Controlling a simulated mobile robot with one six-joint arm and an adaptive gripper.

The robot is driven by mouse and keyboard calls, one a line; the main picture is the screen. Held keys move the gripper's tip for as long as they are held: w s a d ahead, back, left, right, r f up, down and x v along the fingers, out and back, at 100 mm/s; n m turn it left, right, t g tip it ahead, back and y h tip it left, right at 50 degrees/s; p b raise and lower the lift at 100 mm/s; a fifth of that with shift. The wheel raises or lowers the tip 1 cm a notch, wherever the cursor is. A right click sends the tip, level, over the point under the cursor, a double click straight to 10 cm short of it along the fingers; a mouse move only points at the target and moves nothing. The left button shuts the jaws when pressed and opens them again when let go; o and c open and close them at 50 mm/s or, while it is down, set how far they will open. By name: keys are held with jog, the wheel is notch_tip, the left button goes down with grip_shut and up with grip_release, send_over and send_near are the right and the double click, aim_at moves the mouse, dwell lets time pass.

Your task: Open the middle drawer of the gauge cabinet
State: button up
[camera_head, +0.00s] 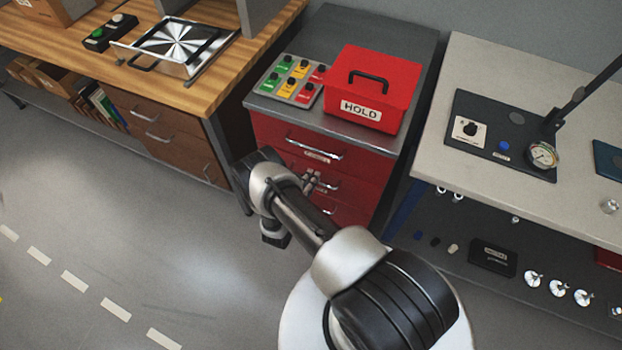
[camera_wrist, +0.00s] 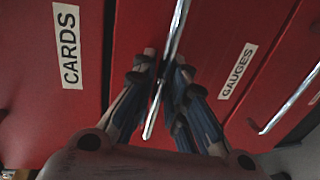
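The gauge cabinet (camera_head: 272,133) is red with a dark grey top and stacked drawers. In the wrist view, the middle drawer (camera_wrist: 208,50) bears a white "GAUGES" label (camera_wrist: 238,72). Its silver bar handle (camera_wrist: 180,22) runs between the fingers of my gripper (camera_wrist: 165,68). The fingers are drawn close together around the bar and appear shut on it. In the head view, my gripper (camera_head: 312,181) is at the front of the middle drawer and partly covers it. The drawer front looks about flush with the others.
The "CARDS" drawer (camera_wrist: 30,60) and the lower drawer's handle (camera_wrist: 292,98) flank the middle drawer. A red HOLD box (camera_head: 385,85) and a button panel (camera_head: 292,82) sit on top. A wooden bench (camera_head: 185,98) stands left, a pale table (camera_head: 470,75) right. Open floor lies front left.

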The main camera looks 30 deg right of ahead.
grip_shut()
dwell(0.3)
